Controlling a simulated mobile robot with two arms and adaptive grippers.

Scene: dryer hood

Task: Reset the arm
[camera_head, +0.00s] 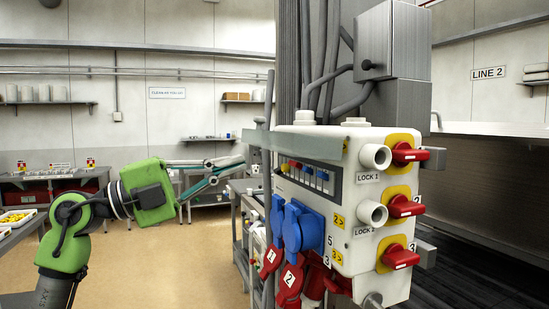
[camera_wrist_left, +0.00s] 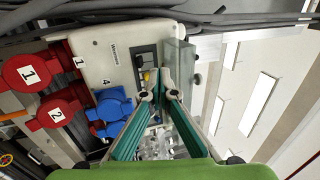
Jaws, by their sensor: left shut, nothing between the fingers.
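My left gripper (camera_head: 238,163) reaches in from the left in the head view, with a green wrist and slim teal fingers. Its fingers are shut, with nothing between them, and point right toward the electrical box (camera_head: 345,150). The fingertips end close to the left side of the box; I cannot tell whether they touch. In the left wrist view the closed fingers (camera_wrist_left: 157,85) meet at the tips in front of the box's panel with its buttons. My right gripper is not in view.
The box carries red rotary switches (camera_head: 402,206), blue sockets (camera_head: 302,228) and red numbered plugs (camera_head: 290,280). A grey flap (camera_head: 292,142) juts from its upper left. A table (camera_head: 25,225) with a tray stands at left. Open floor (camera_head: 160,265) lies between.

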